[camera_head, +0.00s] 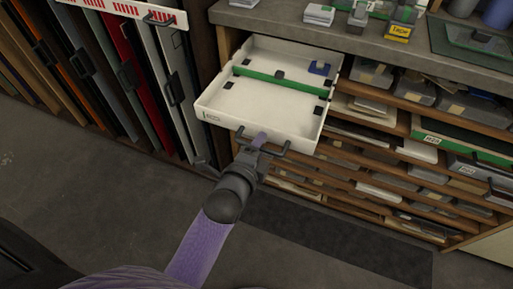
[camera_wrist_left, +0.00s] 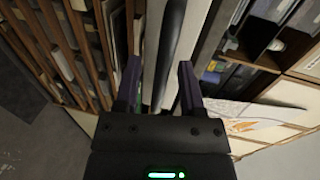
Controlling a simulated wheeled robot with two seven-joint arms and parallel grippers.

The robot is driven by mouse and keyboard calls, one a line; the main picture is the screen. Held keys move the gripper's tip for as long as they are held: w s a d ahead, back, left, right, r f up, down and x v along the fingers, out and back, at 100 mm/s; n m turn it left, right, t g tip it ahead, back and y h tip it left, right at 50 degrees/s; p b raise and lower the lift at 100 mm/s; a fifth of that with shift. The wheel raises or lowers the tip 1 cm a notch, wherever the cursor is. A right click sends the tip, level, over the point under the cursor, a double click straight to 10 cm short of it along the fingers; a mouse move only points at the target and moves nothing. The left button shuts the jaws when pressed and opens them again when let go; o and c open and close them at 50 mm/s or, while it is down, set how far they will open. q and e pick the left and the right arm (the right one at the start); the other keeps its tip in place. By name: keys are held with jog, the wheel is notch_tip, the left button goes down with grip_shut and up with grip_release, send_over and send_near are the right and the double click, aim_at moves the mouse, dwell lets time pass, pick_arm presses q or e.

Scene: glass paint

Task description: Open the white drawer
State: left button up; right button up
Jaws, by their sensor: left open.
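The white drawer (camera_head: 215,113) is pulled out from the wooden cabinet, and its inside shows from above. My left gripper (camera_head: 259,139) is at this handle in the head view. In the left wrist view my left gripper (camera_wrist_left: 160,88) is open, and the dark handle bar (camera_wrist_left: 168,45) runs between its two fingers. I cannot tell if a finger touches it. My right gripper is not in view.
Open shelves with papers and trays (camera_head: 380,140) stand right of the drawer. Upright panels with dark handles (camera_head: 125,75) stand in a rack on the left. The worktop (camera_head: 300,32) above carries a yellow-labelled item (camera_head: 399,32). The floor (camera_head: 120,200) in front is clear.

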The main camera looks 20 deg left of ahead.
pick_arm(q)
jog(key=s+r+p, duration=0.2)
jog(key=s+p, duration=0.1)
jog(key=s, duration=0.6)
jog(key=shift+s+a, duration=0.2)
jog(key=shift+s, duration=0.1)
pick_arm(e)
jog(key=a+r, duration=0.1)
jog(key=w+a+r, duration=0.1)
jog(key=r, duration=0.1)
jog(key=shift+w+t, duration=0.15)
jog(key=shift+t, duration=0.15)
